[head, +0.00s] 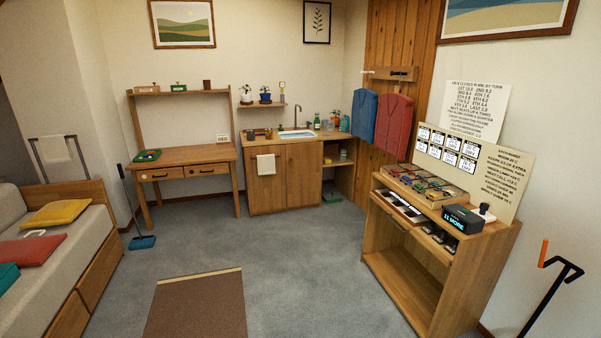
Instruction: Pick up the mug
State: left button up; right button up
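I cannot make out a mug for certain. Small items (268,133) stand on the counter left of the sink (297,134), too small to tell apart. A small dark brown cup-like thing (207,85) stands on the raised shelf of the wooden desk (185,156), at its right end; I cannot tell whether it is a mug. Neither of my grippers is in view.
A wooden cabinet (470,225) with cases and a dark device stands at the right. A sofa (50,262) with cushions lines the left. A brown mat (197,308) lies on open grey carpet (290,250). A broom (141,242) stands by the desk.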

aim_at(250, 133)
jog(key=i, duration=4.3)
jog(key=j+z, duration=0.15)
jog(key=z, duration=0.25)
jog(key=j+z, duration=0.15)
jog(key=z, duration=0.25)
jog(key=j+z, duration=0.2)
jog(key=z, duration=0.15)
jog(key=j+z, duration=0.15)
jog(key=z, duration=0.25)
